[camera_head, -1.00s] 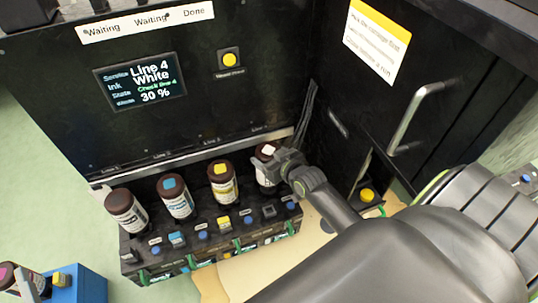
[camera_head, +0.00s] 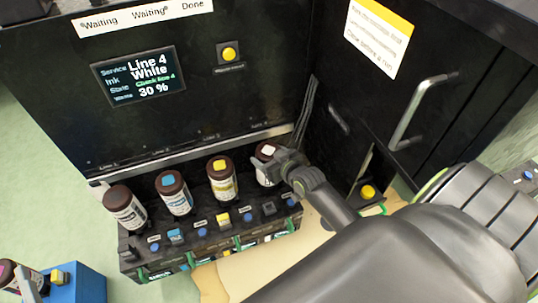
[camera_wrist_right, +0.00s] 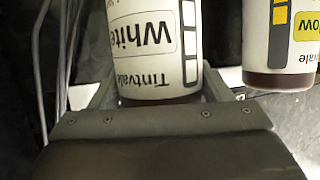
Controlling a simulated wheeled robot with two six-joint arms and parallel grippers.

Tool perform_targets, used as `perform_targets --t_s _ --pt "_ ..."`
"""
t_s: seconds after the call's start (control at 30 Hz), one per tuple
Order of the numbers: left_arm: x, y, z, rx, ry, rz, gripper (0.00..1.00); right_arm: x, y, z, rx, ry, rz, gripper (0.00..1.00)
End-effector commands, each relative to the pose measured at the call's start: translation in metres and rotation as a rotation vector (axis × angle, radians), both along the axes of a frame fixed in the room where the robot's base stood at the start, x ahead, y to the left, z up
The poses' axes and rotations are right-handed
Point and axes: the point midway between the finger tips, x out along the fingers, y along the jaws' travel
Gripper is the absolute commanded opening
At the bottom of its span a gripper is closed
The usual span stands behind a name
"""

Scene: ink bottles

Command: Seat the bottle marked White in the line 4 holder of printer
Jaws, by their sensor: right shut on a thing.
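The bottle marked White (camera_head: 266,151) has a dark cap with a white patch and stands at the right end of the row of bottles on the printer (camera_head: 250,100). My right gripper (camera_head: 278,166) is shut on it from the right. In the right wrist view the White label (camera_wrist_right: 150,40) shows upside down between the fingers. The bottle is at the line 4 holder place; its base is partly hidden, so I cannot tell whether it is fully seated. The screen (camera_head: 139,77) reads Line 4, White, Check line 4, 30 %.
A yellow-marked bottle (camera_head: 221,180), a blue-marked bottle (camera_head: 174,193) and a dark-capped bottle (camera_head: 125,209) stand in the row to the left. A blue block (camera_head: 75,285) is at bottom left. The printer's side wall with a handle (camera_head: 418,112) is close on the right.

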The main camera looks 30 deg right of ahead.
Motion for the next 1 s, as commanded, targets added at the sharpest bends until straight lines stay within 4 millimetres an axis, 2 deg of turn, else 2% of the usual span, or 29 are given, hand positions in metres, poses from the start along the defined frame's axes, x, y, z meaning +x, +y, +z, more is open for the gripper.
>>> perform_targets --t_s 0.17,0.2,0.4,0.77,0.87,1.0 --pt "0.0 0.0 0.0 0.0 0.0 0.0 0.97 0.001 0.0 0.002 0.0 -0.005 0.001 0.15" --pt "0.0 0.0 0.0 0.0 0.0 0.0 0.97 0.001 0.0 0.002 0.0 -0.005 0.001 0.73" --pt "0.0 0.0 0.0 0.0 0.0 0.0 0.97 0.001 0.0 0.001 0.0 -0.003 0.001 0.97" --pt "0.0 0.0 0.003 0.0 0.0 0.0 0.97 -0.006 0.0 0.002 0.001 0.003 0.0 0.97" --pt "0.0 0.0 0.009 0.0 0.0 0.0 0.97 -0.018 -0.001 0.008 0.0 0.003 -0.001 0.97" --pt "0.0 0.0 0.019 0.0 0.0 0.0 0.97 -0.044 -0.002 0.02 0.0 0.003 -0.001 0.97"
